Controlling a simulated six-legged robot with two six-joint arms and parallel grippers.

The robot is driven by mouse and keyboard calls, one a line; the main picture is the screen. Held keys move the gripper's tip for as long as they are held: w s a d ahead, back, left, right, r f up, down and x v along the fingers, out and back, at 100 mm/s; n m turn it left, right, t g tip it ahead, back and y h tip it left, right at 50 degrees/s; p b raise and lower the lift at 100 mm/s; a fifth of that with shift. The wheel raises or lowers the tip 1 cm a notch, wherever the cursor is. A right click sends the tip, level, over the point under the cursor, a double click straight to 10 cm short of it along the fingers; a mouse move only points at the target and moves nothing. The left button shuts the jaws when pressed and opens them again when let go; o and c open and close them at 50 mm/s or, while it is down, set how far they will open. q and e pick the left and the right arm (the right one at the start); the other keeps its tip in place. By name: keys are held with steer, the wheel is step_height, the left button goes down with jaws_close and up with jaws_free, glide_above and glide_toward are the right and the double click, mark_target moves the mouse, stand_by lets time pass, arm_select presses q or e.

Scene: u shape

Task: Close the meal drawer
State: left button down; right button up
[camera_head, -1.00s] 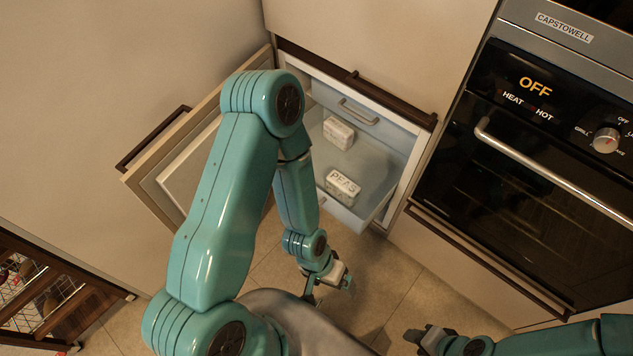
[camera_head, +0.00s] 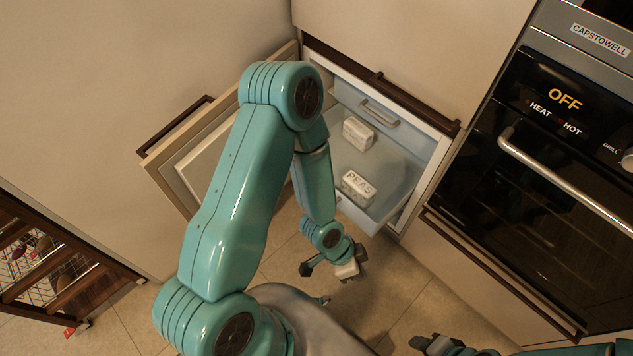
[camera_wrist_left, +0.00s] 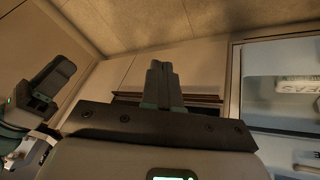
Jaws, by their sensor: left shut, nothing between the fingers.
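The meal drawer (camera_head: 392,207) is pulled out of the open cabinet below the counter front. A handle (camera_head: 380,114) shows at the back of the compartment. My left gripper (camera_wrist_left: 160,70) is shut and empty; in the head view it hangs below and in front of the drawer, apart from it.
The open cabinet door (camera_head: 170,150) stands to the left, behind my left arm. An oven (camera_head: 550,180) with a long bar handle stands at the right. A wooden rack (camera_head: 60,265) is at the lower left. Tiled floor (camera_head: 390,285) is bare below the drawer.

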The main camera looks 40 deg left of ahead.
arm_select(q)
steer(key=w+a+f+m+t+b, duration=0.4)
steer(key=w+a+m+t+b, duration=0.1)
steer(key=w+a+m+b, duration=0.7)
steer(key=s+a+f+t+y+b, duration=0.1)
steer(key=a+f+y+b, duration=0.1)
steer(key=a+b, duration=0.65)
steer(key=s+a+f+t+y+b, duration=0.1)
steer(key=s+a+f+y+b, duration=0.3)
steer(key=a, duration=0.8)
steer(key=shift+n+h, duration=0.4)
steer(key=shift+h, duration=0.3)
steer(key=shift+w+d+f+b, duration=0.1)
steer(key=shift+w+f+b, duration=0.75)
steer(key=shift+w, duration=1.35)
steer(key=shift+w+d+f+b, duration=0.15)
steer(key=shift+w+f+b, duration=0.7)
steer(key=shift+w, duration=1.4)
steer(key=shift+w+d+f+b, duration=0.1)
steer(key=shift+w+f+b, duration=0.75)
steer(key=shift+w, duration=1.35)
steer(key=shift+f, duration=0.25)
steer(key=shift+w+p, duration=0.15)
steer(key=shift+p, duration=0.15)
